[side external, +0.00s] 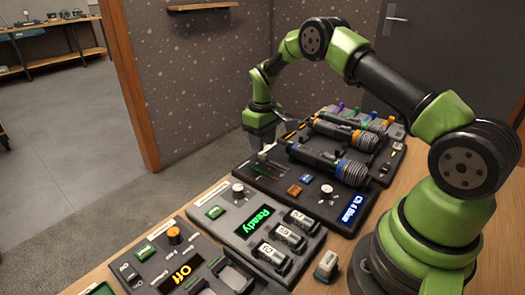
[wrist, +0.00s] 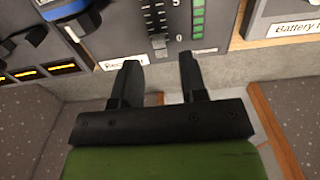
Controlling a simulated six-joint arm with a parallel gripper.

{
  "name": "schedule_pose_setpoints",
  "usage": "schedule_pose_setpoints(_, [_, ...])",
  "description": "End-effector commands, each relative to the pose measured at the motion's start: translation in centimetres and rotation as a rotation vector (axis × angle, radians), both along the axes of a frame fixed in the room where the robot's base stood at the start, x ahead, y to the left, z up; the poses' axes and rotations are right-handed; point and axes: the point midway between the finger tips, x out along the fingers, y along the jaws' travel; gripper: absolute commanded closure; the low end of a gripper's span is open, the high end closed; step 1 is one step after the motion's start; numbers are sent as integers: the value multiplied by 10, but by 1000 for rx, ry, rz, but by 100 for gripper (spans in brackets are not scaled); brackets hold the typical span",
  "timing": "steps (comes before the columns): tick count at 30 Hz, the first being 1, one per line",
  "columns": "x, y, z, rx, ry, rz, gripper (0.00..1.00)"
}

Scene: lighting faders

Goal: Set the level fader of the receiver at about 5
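The level fader (wrist: 159,43) shows in the wrist view as a small grey knob in a slot, close to the 0 mark of its scale; a 5 is printed higher up. It sits on the dark receiver panel (wrist: 112,28), whose label is partly hidden by a finger. My gripper (wrist: 159,61) is open and empty, its two black fingers apart, with the knob in the gap between the tips as pictured. I cannot tell whether they touch the panel. In the side view my gripper (side external: 262,140) is over the far left end of the receiver (side external: 312,206).
A charger reading Ready (side external: 257,222) and a unit reading Off (side external: 180,277) stand nearer the camera.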

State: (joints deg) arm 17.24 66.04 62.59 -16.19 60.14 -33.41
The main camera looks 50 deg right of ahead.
Motion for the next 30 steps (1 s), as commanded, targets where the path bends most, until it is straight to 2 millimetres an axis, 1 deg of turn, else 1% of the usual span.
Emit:
schedule_pose_setpoints(1, [-1,0,-10,1,3,0,61])
schedule_pose_setpoints(3, [-1,0,-19,2,2,-1,61])
schedule_pose_setpoints(6, [0,0,-29,1,1,-1,61])
schedule_pose_setpoints(10, [0,0,-34,0,-1,-1,61])
schedule_pose_setpoints(17, [0,0,-34,0,-2,-1,61])
schedule_pose_setpoints(20, [0,0,-34,0,-1,-1,81])
schedule_pose_setpoints(21, [0,0,-34,0,-1,-1,90])
schedule_pose_setpoints(22, [0,0,-34,0,-1,-1,97])
schedule_pose_setpoints(23, [0,0,-34,0,-1,-1,100])
schedule_pose_setpoints(30, [-2,0,-34,0,-1,-1,100])
